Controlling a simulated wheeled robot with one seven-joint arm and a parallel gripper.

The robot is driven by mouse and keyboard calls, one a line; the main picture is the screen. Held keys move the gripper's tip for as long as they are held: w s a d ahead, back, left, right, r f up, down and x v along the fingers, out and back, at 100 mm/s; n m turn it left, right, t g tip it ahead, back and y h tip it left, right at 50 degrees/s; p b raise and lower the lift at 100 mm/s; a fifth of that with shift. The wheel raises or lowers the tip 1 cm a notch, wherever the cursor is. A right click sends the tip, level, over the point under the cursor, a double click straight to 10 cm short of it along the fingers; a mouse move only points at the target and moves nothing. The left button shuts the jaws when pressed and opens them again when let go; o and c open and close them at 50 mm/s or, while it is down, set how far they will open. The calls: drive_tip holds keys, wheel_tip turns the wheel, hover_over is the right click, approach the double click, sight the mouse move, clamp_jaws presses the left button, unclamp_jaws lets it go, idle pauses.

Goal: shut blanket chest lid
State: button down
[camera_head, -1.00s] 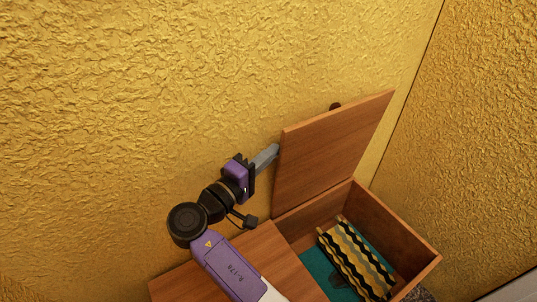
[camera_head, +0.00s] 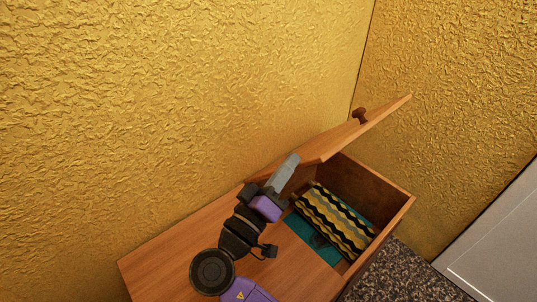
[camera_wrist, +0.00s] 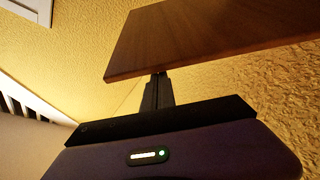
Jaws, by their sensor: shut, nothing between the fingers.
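The blanket chest (camera_head: 180,250) is brown wood and stands against the yellow wall. Its lid (camera_head: 335,138) is partly open, tilted up over the right-hand compartment, with a dark round knob (camera_head: 360,115) near its raised end. My gripper (camera_head: 293,158) is shut and empty at the lid's near left edge, close to the hinge side; I cannot tell if it touches. In the wrist view the lid's wooden face (camera_wrist: 200,40) hangs above the shut fingers (camera_wrist: 157,88).
A yellow and black wavy-striped blanket (camera_head: 335,220) and a teal cloth (camera_head: 300,229) lie inside the open compartment. Textured yellow walls (camera_head: 180,90) close in behind and to the right. A speckled dark floor (camera_head: 395,275) and a white panel (camera_head: 495,250) are at lower right.

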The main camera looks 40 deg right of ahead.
drive_tip(key=s+f+m+g+h+b, duration=0.1)
drive_tip(key=s+f+m+b, duration=0.3)
drive_tip(key=s+f+b, duration=0.2)
drive_tip(key=shift+s+d+f+g+b, duration=0.15)
drive_tip(key=shift+s+f+g+b, duration=0.2)
drive_tip(key=shift+f+b, duration=0.3)
drive_tip(key=p+v, duration=0.1)
drive_tip(key=v, duration=0.7)
drive_tip(key=shift+d, duration=0.1)
